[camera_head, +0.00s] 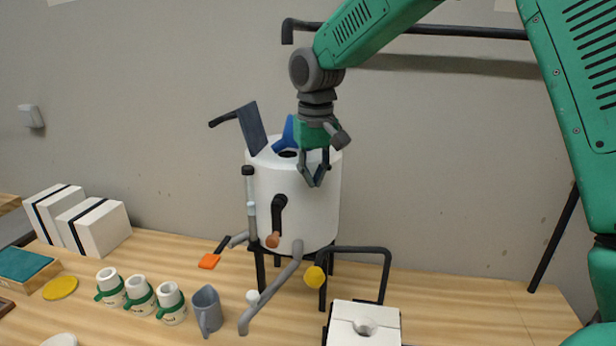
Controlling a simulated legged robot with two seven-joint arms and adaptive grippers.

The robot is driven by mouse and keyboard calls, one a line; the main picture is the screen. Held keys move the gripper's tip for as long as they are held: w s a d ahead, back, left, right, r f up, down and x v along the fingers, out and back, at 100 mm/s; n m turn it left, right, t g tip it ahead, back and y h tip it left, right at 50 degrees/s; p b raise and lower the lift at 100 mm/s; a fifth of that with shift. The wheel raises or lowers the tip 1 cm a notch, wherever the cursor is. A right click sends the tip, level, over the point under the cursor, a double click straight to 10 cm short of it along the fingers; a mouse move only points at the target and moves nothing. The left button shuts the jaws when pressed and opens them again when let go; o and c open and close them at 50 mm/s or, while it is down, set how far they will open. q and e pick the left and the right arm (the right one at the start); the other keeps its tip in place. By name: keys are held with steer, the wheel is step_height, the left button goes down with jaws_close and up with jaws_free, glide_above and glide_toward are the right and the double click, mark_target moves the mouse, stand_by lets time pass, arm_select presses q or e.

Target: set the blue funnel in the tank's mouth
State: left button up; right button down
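The white tank (290,205) stands on dark legs on the bench, with its dark lid (253,128) tipped up at the left. Its dark mouth (288,154) shows in the top. The blue funnel (284,136) is at the tank's top, above or beside the mouth and partly hidden by my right gripper; I cannot tell if it sits in the mouth. My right gripper (315,184) points down in front of the tank's upper rim. Its fingertips come close together with nothing seen between them, and the funnel is behind and left of it. My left gripper is out of view.
Several green-banded cups (139,294), a grey jug (207,310) and an orange-bladed tool (209,261) are left of the tank. A grey outlet pipe (270,287) and a black-handled valve (279,215) jut forward.

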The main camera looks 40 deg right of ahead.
steer(key=shift+w+d+f, duration=0.1)
steer(key=shift+d+f, duration=0.05)
steer(key=shift+d, duration=0.2)
